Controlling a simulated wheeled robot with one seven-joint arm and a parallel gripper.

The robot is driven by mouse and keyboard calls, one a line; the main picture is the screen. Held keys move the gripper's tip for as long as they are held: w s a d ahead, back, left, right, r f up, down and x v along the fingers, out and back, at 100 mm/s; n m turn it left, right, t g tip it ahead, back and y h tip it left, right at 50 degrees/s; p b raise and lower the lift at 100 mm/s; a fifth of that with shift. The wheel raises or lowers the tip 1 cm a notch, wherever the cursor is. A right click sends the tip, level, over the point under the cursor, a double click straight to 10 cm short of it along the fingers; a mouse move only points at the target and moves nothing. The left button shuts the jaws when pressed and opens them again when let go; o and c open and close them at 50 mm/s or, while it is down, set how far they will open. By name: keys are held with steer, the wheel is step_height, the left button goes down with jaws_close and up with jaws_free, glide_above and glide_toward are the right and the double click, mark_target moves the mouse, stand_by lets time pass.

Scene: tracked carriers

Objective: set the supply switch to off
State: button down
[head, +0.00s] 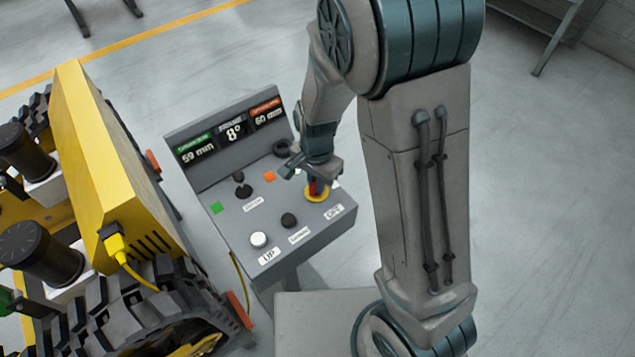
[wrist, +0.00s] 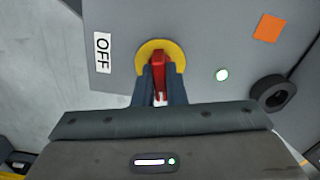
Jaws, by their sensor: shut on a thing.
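The supply switch shows in the wrist view as a red handle (wrist: 158,72) on a round yellow plate (wrist: 176,49). A white OFF label (wrist: 102,53) is beside the plate, to its left in that view. My gripper (wrist: 160,92) is shut on the red handle, with one dark finger on each side of it. In the head view the yellow plate (head: 317,195) is at the right of the grey control panel (head: 228,226), and my gripper (head: 312,180) is above it. The handle is partly hidden there by the fingers.
The panel also carries a joystick (head: 242,187), a black knob (head: 289,220), a white button (head: 259,240) and a display strip (head: 230,132). A yellow tracked carrier (head: 125,175) stands close on the left.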

steer(key=n+b, duration=0.1)
steer(key=n, duration=0.2)
steer(key=shift+w+n+b, duration=0.1)
steer(key=shift+n+b, duration=0.3)
steer(key=n+b, duration=0.1)
steer(key=n, duration=0.2)
steer(key=shift+n+b, duration=0.3)
steer(key=shift+b, duration=0.05)
steer(key=n+b, duration=0.1)
steer(key=n, duration=0.2)
steer(key=shift+n, duration=0.3)
steer(key=shift+r+n+b, duration=0.15)
steer(key=shift+n+b, duration=0.2)
steer(key=shift+n, duration=1.45)
steer(key=c, duration=1.5)
jaws_free()
step_height(320, 180, up, 14)
steer(key=shift+f, duration=0.15)
